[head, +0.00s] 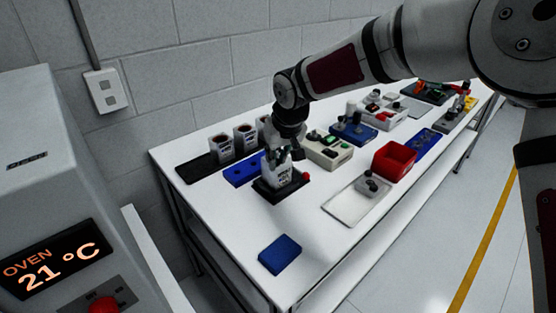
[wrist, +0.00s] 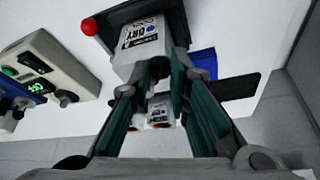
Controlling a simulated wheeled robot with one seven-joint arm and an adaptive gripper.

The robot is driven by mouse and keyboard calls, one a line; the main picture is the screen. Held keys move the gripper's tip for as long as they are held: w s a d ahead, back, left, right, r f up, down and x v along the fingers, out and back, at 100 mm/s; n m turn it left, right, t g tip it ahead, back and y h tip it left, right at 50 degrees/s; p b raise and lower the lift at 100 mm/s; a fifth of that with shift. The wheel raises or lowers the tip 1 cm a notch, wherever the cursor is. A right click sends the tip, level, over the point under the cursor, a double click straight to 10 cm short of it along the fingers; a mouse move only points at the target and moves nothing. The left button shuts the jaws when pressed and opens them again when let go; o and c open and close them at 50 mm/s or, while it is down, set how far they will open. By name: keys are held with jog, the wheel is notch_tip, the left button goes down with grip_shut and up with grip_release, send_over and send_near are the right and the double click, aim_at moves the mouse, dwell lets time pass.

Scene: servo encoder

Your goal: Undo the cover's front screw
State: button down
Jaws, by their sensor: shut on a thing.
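A light grey servo unit with a printed label (head: 279,177) stands in a black fixture (head: 268,193) with a red knob (head: 306,177). The wrist view shows the unit's labelled body (wrist: 142,46), the fixture (wrist: 176,15) and the red knob (wrist: 88,27). My gripper (head: 281,154) is over the top of the unit. In the wrist view its two fingers (wrist: 159,70) close on a small dark round part (wrist: 160,66) at the unit's cover end, which I take for a cover screw. The fingers hide most of it, and I cannot tell which screw it is.
A control box (head: 328,152) stands close on the right.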

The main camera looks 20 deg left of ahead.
jog(key=shift+w+d+n+g+y+b, duration=0.15)
jog(key=shift+n+g+b, duration=0.4)
jog(key=shift+n, duration=0.75)
jog(key=shift+w+a+n+g+y+b, duration=0.15)
jog(key=shift+n+g+b, duration=0.4)
jog(key=shift+n, duration=0.75)
jog(key=shift+w+d+n+g+y+b, duration=0.1)
jog(key=shift+d+n+g+y+b, duration=0.15)
jog(key=shift+n+b, duration=0.8)
jog(key=shift+a+n, duration=0.1)
jog(key=shift+n, duration=0.35)
jog(key=c, duration=1.5)
grip_release()
jog(key=shift+s+m+p, duration=0.1)
jog(key=shift+m+p, duration=0.2)
jog(key=shift+p, duration=0.05)
